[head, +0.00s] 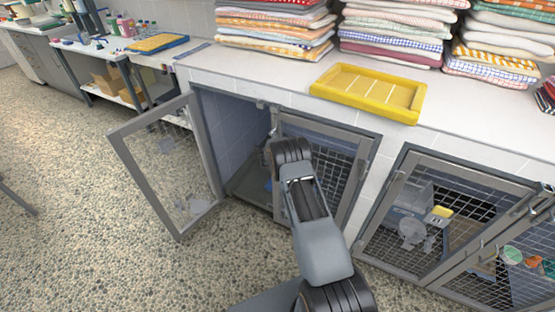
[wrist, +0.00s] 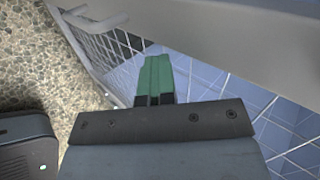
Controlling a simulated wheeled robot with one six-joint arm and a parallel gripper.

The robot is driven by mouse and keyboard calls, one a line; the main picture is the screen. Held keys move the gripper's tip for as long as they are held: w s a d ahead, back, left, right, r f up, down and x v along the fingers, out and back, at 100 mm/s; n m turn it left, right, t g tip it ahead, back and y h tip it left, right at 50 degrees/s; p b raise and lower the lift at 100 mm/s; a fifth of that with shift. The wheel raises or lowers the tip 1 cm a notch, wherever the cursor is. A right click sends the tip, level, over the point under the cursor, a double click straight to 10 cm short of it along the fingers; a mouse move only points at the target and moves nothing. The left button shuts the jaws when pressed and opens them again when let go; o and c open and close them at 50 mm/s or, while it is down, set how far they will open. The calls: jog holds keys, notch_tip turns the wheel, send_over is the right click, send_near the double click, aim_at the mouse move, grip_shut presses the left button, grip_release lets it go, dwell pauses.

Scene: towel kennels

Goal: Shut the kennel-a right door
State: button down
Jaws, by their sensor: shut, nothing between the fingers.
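The right door (head: 338,172) of the left-hand kennel is a grey-framed wire-mesh panel. My arm covers part of it, and I cannot tell whether it is fully closed or slightly ajar. The left door (head: 121,139) of that kennel is swung wide open, out over the floor. My gripper is hidden behind my arm in the head view. In the wrist view my gripper (wrist: 155,78) shows green fingers, shut and empty, beside a grey frame bar (wrist: 220,38) and wire mesh (wrist: 98,48). I cannot tell whether the fingers touch either.
Blue tiles (wrist: 205,78) lie beyond the fingers. Another kennel with mesh doors (head: 408,208) stands to the right. A yellow tray (head: 366,92) and folded towels (head: 275,30) lie on the counter above. The pebbled floor (head: 80,230) at left is clear.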

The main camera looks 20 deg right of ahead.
jog(key=shift+w+d+r, duration=0.15)
jog(key=shift+d+r, duration=0.2)
jog(key=shift+d, duration=0.2)
jog(key=shift+a, duration=0.2)
jog(key=s+a+r, duration=0.6)
jog(key=s+a, duration=0.1)
jog(key=a, duration=0.2)
jog(key=shift+s+a, duration=0.2)
jog(key=shift+a, duration=0.1)
